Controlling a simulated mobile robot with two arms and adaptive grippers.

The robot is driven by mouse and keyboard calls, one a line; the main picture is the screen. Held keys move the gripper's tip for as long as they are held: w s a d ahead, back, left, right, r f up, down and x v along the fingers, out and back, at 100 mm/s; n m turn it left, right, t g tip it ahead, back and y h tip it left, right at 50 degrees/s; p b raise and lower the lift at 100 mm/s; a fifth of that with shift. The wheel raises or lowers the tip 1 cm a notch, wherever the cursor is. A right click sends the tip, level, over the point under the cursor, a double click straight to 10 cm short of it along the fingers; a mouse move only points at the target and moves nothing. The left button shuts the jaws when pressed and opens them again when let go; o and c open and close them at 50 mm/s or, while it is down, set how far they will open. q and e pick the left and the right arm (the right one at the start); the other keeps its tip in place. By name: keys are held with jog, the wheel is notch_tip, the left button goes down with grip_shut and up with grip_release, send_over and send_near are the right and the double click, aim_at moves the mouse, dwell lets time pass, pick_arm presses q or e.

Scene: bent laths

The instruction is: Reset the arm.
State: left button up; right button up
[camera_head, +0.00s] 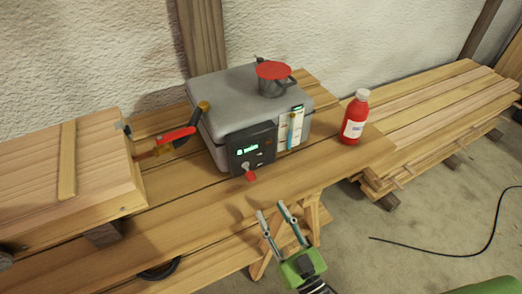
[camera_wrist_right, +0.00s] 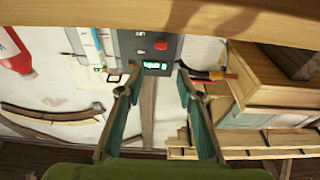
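My right gripper (camera_head: 272,209) shows in the head view in front of the bench's front edge, with its two fingers spread apart and nothing between them. In the right wrist view the fingers (camera_wrist_right: 158,68) are also apart and empty, on either side of the grey box's lit display. The grey box (camera_head: 213,100) stands on the wooden bench, clear of the gripper. My left gripper is not seen in the head view.
The bench (camera_head: 215,215) has a red-capped pot (camera_head: 272,72) on the box and a red bottle (camera_head: 355,116) near its right end. A red-handled clamp (camera_head: 176,135) is left of the box. Stacked planks (camera_head: 440,105) lie right. A black cable (camera_head: 440,254) lies on the floor.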

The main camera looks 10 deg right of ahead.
jog(key=s+d+f+g+h, duration=0.1)
jog(key=s+f+g, duration=0.15)
jog(key=f, duration=0.75)
jog(key=s+d+f+g+h, duration=0.1)
jog(key=s+d+f+g, duration=0.15)
jog(key=f, duration=0.75)
jog(key=s+d+f+g+h, duration=0.1)
jog(key=s+f+g, duration=0.15)
jog(key=f, duration=0.65)
jog(key=s+d+f+g+h, duration=0.1)
jog(key=s+d+f+g, duration=0.2)
jog(key=s+f, duration=0.3)
jog(key=s+d+f+g+h, duration=0.1)
jog(key=s+d+f+g, duration=0.2)
jog(key=s+f, duration=0.4)
jog(key=s+d+f+m+g+h, duration=0.1)
jog(key=s+d+f+g, duration=0.2)
jog(key=s, duration=1.1)
notch_tip(320, 180, down, 4)
jog(key=shift+s+d+f+g, duration=0.15)
jog(key=shift+f+g, duration=0.05)
jog(key=shift+g, duration=0.85)
